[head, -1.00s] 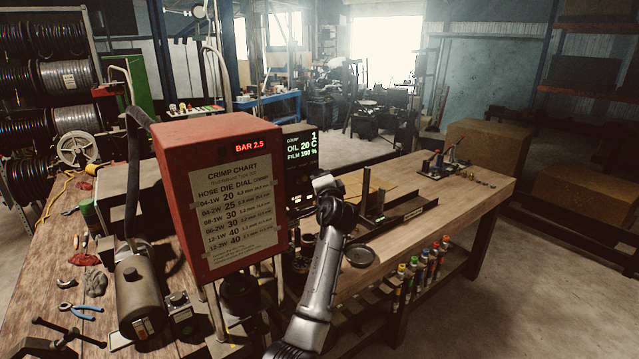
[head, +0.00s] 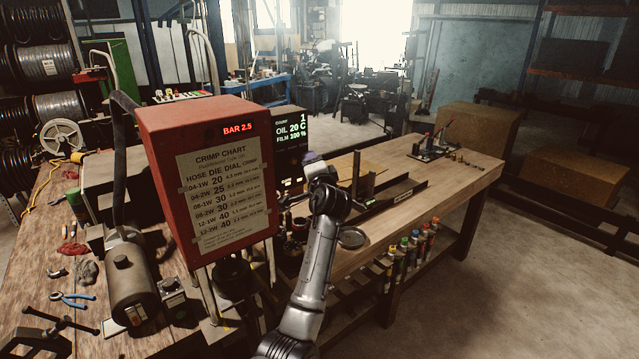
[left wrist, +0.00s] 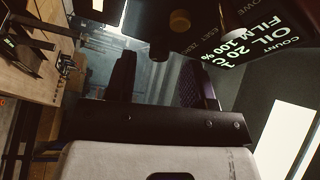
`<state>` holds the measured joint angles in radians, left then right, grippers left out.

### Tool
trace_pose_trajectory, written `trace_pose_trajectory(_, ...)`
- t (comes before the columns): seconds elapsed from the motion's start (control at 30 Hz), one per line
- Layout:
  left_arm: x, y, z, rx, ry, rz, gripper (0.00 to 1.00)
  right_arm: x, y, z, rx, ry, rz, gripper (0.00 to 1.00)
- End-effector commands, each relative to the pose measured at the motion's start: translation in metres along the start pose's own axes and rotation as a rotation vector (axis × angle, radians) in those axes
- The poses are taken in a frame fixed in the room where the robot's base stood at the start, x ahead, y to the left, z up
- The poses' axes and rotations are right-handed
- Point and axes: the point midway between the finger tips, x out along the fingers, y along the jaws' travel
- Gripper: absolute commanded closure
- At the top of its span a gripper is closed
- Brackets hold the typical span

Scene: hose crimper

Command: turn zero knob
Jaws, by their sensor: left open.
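The crimper's dark control box carries a lit display (head: 290,131) reading oil 20 C and film 100 %. In the left wrist view this display (left wrist: 262,38) is at upper right, upside down. Beside it the box's dark face has small labels that look like RESET and ZERO. A dark knob (left wrist: 159,48) stands out near the ZERO label, and a yellowish round button (left wrist: 180,22) is above it. My left gripper (left wrist: 158,66) is open, its two fingers pointing at the face, with the dark knob appearing between the fingertips; contact cannot be told. In the head view my arm hides the knob.
The red crimper head (head: 210,180) with its crimp chart stands left of my arm. A wooden bench (head: 440,190) with a black rail (head: 395,200) extends right. Spray cans (head: 410,247) stand below its edge. A motor (head: 130,275) and pliers (head: 72,298) lie left.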

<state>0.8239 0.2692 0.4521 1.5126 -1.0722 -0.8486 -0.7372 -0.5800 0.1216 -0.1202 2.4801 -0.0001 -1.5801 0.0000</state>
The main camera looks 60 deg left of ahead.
Motion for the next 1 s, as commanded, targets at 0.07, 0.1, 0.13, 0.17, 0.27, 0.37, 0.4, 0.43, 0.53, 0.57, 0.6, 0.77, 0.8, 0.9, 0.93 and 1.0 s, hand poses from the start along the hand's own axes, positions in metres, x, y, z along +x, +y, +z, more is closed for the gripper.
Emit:
trace_pose_trajectory(0.07, -0.017, 0.003, 0.0, -0.002, 0.003, 0.0, 0.52, 0.004, 0.0, 0.001, 0.001, 0.0, 0.0, 0.57)
trace_pose_trajectory(0.1, -0.025, 0.003, 0.0, -0.002, 0.002, 0.001, 0.52, 0.006, 0.0, 0.002, 0.001, 0.0, 0.0, 0.57)
trace_pose_trajectory(0.13, -0.031, 0.003, 0.0, -0.003, 0.002, 0.001, 0.52, 0.007, 0.0, 0.002, 0.001, 0.0, -0.001, 0.57)
trace_pose_trajectory(0.17, -0.037, 0.003, 0.0, -0.003, 0.003, 0.001, 0.52, 0.008, -0.001, 0.002, 0.001, 0.0, -0.001, 0.57)
trace_pose_trajectory(0.27, -0.057, 0.003, 0.0, -0.002, 0.003, 0.001, 0.52, 0.011, -0.001, 0.003, 0.001, 0.0, -0.001, 0.57)
trace_pose_trajectory(0.37, -0.075, 0.002, 0.0, -0.002, 0.002, 0.0, 0.52, 0.014, -0.001, 0.004, 0.002, 0.0, -0.001, 0.57)
trace_pose_trajectory(0.4, -0.082, 0.002, 0.0, -0.001, 0.002, 0.001, 0.52, 0.015, -0.001, 0.004, 0.002, 0.0, -0.001, 0.57)
trace_pose_trajectory(0.43, -0.086, 0.002, 0.0, -0.002, 0.002, 0.001, 0.52, 0.015, -0.001, 0.005, 0.002, 0.0, -0.001, 0.57)
trace_pose_trajectory(0.53, -0.098, 0.002, 0.0, -0.002, 0.002, 0.001, 0.52, 0.017, -0.001, 0.005, 0.002, 0.0, -0.001, 0.57)
trace_pose_trajectory(0.57, -0.102, 0.002, 0.0, -0.001, 0.002, 0.001, 0.52, 0.017, -0.001, 0.005, 0.002, 0.0, -0.001, 0.57)
trace_pose_trajectory(0.6, -0.105, 0.001, 0.0, -0.001, 0.001, 0.001, 0.52, 0.018, -0.001, 0.005, 0.002, 0.0, -0.002, 0.57)
trace_pose_trajectory(0.77, -0.114, 0.001, 0.0, -0.001, 0.0, 0.001, 0.52, 0.018, -0.001, 0.006, 0.002, 0.0, -0.001, 0.57)
trace_pose_trajectory(0.8, -0.115, 0.001, 0.0, -0.001, 0.0, 0.001, 0.52, 0.019, -0.001, 0.006, 0.002, 0.0, -0.001, 0.57)
trace_pose_trajectory(0.9, -0.116, 0.0, 0.0, -0.001, 0.0, 0.001, 0.52, 0.019, -0.001, 0.006, 0.002, 0.0, -0.001, 0.57)
trace_pose_trajectory(0.93, -0.116, 0.0, 0.0, -0.001, 0.0, 0.001, 0.52, 0.019, -0.001, 0.006, 0.002, 0.0, -0.001, 0.57)
trace_pose_trajectory(1.0, -0.116, 0.0, 0.0, -0.001, 0.0, 0.001, 0.52, 0.019, -0.001, 0.006, 0.002, 0.0, -0.001, 0.57)
